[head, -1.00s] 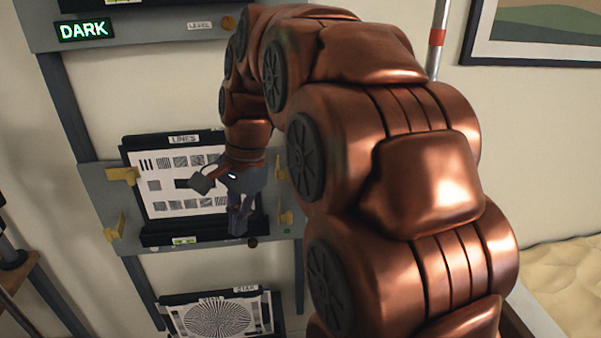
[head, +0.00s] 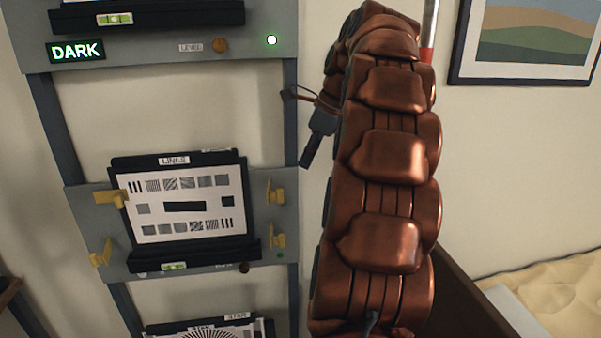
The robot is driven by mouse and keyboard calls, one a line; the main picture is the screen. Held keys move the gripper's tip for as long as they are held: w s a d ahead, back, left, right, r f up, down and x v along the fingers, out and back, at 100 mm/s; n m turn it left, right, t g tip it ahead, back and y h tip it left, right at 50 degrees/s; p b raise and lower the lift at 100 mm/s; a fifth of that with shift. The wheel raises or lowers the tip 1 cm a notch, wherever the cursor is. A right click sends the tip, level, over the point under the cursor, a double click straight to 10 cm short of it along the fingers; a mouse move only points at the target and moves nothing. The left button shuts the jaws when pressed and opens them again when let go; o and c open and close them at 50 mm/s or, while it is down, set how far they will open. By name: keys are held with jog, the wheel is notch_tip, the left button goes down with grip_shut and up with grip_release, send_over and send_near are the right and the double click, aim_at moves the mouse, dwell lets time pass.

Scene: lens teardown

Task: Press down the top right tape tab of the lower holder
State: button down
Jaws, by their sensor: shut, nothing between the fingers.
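The holder with the LINES chart (head: 152,209) is a grey plate (head: 84,215) on the rack, with yellow tape tabs. The top right tab (head: 275,192) stands on the plate to the right of the chart, apart from the chart's edge. The lower right tab (head: 277,238) stands below it in like manner. The top left tab (head: 117,197) lies across the chart's left edge. The lower left tab (head: 101,254) is off the chart. My gripper (head: 308,160) is shut and empty, pointing down, right of and above the top right tab, apart from it.
A STAR chart (head: 205,330) is partly in view below. A framed picture (head: 535,45) hangs at right. My arm hides the wall at centre right.

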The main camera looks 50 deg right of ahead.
jog(key=x, duration=0.9)
jog(key=shift+f+p, duration=0.2)
jog(key=shift+p, duration=0.2)
jog(key=shift+w+a, duration=0.1)
jog(key=shift+a, duration=0.15)
jog(key=shift+a+r+p, duration=0.1)
jog(key=shift+a+p, duration=0.05)
jog(key=shift+p, duration=0.35)
